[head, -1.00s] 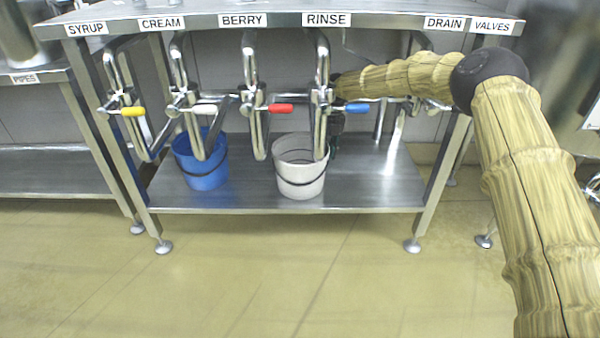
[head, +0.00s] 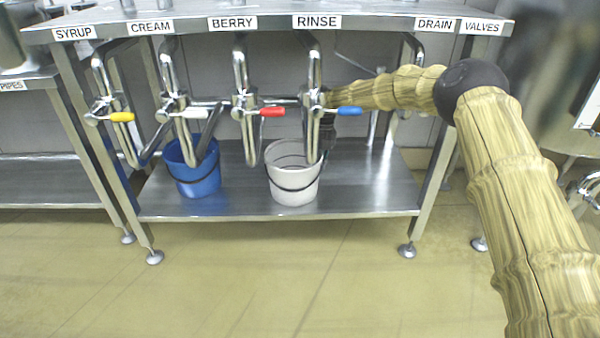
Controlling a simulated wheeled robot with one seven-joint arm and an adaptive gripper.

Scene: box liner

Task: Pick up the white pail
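The white pail (head: 293,187) stands upright on the lower steel shelf, below the RINSE label, with a dark handle hanging across its front. A steel pipe comes down in front of its right side. My gripper (head: 328,130) is a dark shape just above and behind the pail's right rim. It is mostly hidden behind the pipe and the blue-handled valve. I cannot see its fingertips, whether they touch the rim, or whether they are open.
A blue pail (head: 195,180) stands to the left on the lower shelf (head: 375,190). Steel pipes with yellow, white, red and blue valve handles (head: 272,112) hang in front of the pails. Table legs flank the shelf. The shelf right of the white pail is clear.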

